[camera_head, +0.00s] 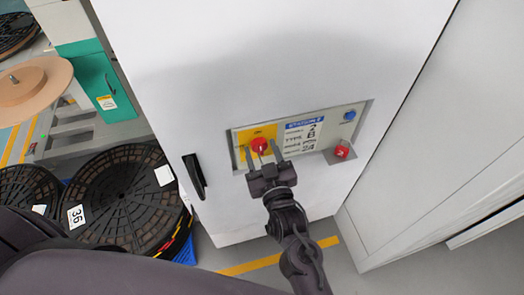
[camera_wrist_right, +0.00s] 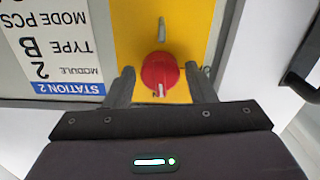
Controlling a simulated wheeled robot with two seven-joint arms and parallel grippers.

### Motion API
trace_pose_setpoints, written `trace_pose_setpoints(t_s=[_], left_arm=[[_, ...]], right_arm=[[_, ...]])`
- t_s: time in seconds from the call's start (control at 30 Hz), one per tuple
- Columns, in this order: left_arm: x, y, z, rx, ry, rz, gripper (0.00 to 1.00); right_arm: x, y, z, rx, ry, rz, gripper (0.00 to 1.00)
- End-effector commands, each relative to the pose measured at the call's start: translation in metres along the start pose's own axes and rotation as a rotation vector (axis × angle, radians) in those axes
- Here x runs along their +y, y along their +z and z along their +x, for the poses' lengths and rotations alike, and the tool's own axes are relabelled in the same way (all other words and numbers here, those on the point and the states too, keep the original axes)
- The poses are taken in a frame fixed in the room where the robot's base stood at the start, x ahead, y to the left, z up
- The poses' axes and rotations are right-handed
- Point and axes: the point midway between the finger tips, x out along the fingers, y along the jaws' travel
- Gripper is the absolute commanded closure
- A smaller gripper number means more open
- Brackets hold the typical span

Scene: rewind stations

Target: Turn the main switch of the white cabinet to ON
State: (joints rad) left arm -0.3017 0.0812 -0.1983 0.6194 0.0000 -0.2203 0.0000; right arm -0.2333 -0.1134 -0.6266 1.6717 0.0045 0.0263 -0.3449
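The white cabinet (camera_head: 290,55) fills the middle of the head view. Its main switch is a round red knob (camera_head: 259,145) on a yellow plate; it also shows in the right wrist view (camera_wrist_right: 160,70), with a pale line on its face. My right gripper (camera_head: 262,154) is open, with one finger on each side of the knob. In the wrist view a narrow gap shows between each fingertip (camera_wrist_right: 161,86) and the knob, so it is not gripped. The ON and OFF lettering cannot be read. My left gripper is not in view.
A black door handle (camera_head: 195,177) sticks out at left.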

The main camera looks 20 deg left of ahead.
Motion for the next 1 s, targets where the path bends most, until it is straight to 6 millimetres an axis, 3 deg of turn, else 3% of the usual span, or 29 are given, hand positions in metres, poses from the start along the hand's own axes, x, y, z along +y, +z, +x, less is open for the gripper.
trace_pose_setpoints(t_s=[0.03,0.27,0.53,0.8,0.83,1.0], left_arm=[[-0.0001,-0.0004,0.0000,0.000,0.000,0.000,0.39],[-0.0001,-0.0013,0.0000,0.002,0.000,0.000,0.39],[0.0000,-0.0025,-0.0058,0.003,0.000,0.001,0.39],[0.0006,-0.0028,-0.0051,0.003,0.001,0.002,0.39],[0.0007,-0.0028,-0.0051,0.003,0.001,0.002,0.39],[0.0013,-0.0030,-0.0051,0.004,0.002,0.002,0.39]], right_arm=[[0.0000,0.0001,-0.0002,0.000,0.000,0.000,0.57],[0.0001,0.0001,-0.0003,0.000,0.000,0.000,0.86],[0.0002,-0.0011,-0.0001,0.001,0.001,0.124,0.86],[0.0001,-0.0003,0.0000,0.001,0.001,0.135,0.86],[0.0001,-0.0003,0.0000,0.001,0.001,0.135,0.60],[-0.0001,-0.0003,0.0000,0.001,0.001,0.135,0.41]])
